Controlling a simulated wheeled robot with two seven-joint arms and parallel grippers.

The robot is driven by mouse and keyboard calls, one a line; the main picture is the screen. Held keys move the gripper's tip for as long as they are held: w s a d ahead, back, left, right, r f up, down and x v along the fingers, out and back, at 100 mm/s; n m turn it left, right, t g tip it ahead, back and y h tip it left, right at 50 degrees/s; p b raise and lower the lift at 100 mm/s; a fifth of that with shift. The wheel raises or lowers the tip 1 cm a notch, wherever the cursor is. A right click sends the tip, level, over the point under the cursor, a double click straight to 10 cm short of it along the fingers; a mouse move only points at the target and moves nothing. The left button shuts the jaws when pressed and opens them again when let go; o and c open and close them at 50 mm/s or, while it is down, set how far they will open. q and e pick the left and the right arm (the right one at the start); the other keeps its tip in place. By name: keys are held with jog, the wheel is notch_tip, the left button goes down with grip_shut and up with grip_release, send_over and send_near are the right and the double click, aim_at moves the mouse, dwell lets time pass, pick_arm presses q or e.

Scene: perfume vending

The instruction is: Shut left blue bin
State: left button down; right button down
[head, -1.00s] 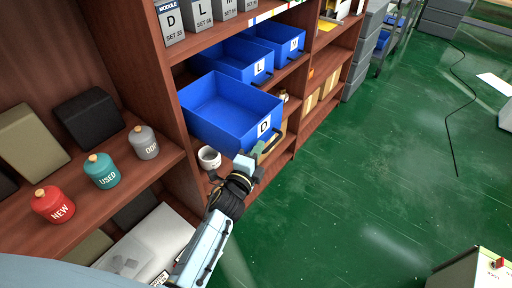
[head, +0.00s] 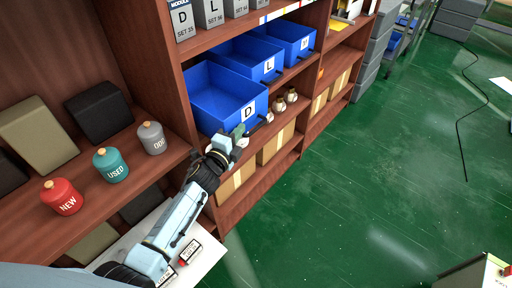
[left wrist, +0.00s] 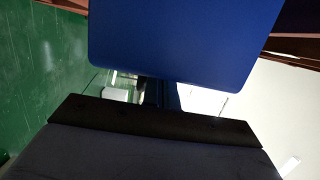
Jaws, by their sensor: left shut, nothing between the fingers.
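My left gripper (head: 238,133) is shut and empty, at the lower part of the bin's front. In the left wrist view the bin's blue face (left wrist: 180,42) fills the top middle, right ahead of the gripper (left wrist: 158,95). Whether the fingers touch the face is hard to tell. My right gripper is not in view.
Blue bins labelled L (head: 268,66) and U (head: 305,44) stand to the right on the same shelf. Small jars (head: 279,104) and cardboard boxes (head: 276,144) sit below. Red (head: 62,198), teal (head: 111,166) and grey (head: 151,138) canisters stand at left. The green floor at right is open.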

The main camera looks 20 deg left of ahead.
pick_arm(q)
jog(key=w+a, duration=0.1)
jog(key=a, duration=0.1)
jog(key=w+a, duration=0.1)
jog(key=a, duration=0.2)
jog(key=w+a+b, duration=0.1)
jog(key=a, duration=0.1)
jog(key=shift+w+a, duration=0.15)
jog(key=shift+w, duration=0.05)
